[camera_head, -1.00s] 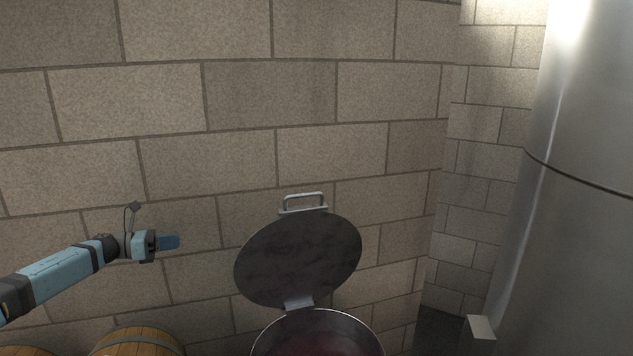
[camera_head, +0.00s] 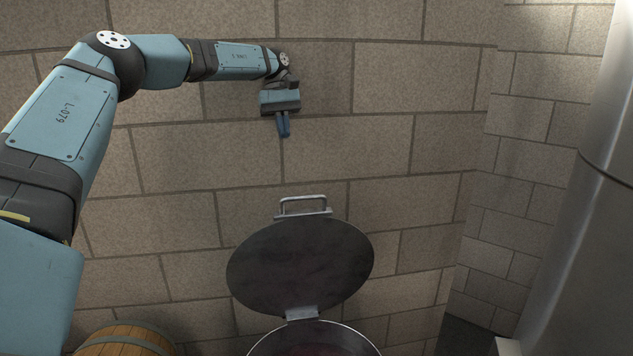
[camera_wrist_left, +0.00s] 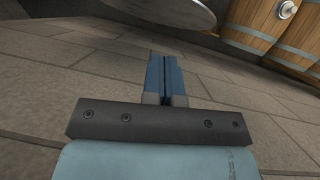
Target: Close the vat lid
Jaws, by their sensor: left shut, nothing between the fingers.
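The vat lid (camera_head: 300,266) is a dark round disc that stands open, tilted up from its hinge (camera_head: 302,314) at the vat's back rim. A metal handle (camera_head: 304,206) sticks up at the lid's top edge. The vat (camera_head: 262,347) shows only its rim and dark reddish inside at the bottom of the head view. My left gripper (camera_head: 284,135) is shut and empty, fingers pointing down, above the handle and apart from it. In the left wrist view its blue fingers (camera_wrist_left: 165,75) lie together, and a grey rounded edge shows at the top. My right gripper is not in view.
A wooden barrel (camera_head: 125,343) stands at the lower left; barrels (camera_wrist_left: 262,25) also show in the left wrist view. A large steel tank (camera_head: 590,235) stands at the right. A stone block wall (camera_head: 400,130) is behind the lid.

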